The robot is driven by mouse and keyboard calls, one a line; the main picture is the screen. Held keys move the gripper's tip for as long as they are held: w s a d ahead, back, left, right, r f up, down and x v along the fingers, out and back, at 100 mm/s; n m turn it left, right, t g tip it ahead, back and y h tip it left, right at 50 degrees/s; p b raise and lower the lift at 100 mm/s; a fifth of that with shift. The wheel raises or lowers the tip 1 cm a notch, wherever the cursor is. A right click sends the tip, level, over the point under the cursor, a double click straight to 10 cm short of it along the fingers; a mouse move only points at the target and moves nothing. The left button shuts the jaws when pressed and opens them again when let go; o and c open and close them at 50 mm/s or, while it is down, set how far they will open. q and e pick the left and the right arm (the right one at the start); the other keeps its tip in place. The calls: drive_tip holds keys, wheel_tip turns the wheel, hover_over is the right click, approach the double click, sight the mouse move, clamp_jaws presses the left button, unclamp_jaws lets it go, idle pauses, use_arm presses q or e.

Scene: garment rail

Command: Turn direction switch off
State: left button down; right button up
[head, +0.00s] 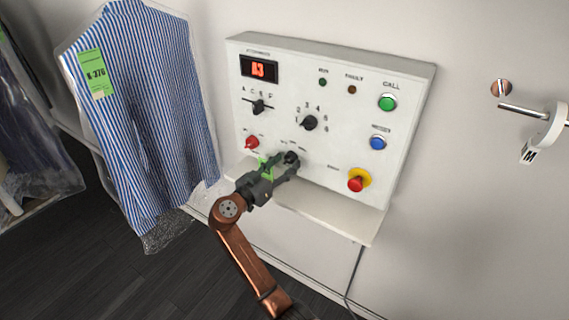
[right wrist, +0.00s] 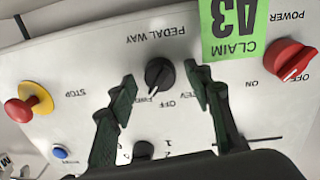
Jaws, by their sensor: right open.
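The direction switch (right wrist: 160,74) is a black round knob on the white control panel, labelled PEDAL WAY, with REV, OFF and FWD marks that appear upside down in the right wrist view. Its pale pointer line seems to lean toward FWD. In the head view the knob (head: 291,157) is low on the panel, partly covered by my gripper. My right gripper (right wrist: 161,82) is open, its two dark green fingers on either side of the knob. Gaps show between fingers and knob; contact is not visible. My left gripper is not in view.
The panel (head: 330,160) also carries a red power knob (head: 252,142), two black selectors, a red stop button (head: 356,182), green and blue buttons and a lit display. A green claim tag (right wrist: 232,28) is beside the switch. A bagged striped shirt (head: 150,110) hangs at left; a shelf (head: 330,212) juts below.

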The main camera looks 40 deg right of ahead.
drive_tip(key=shift+w+d, duration=0.15)
drive_tip(key=shift+d, duration=0.2)
drive_tip(key=c, duration=1.1)
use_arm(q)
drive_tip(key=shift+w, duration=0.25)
use_arm(e)
drive_tip(key=shift+c, duration=0.2)
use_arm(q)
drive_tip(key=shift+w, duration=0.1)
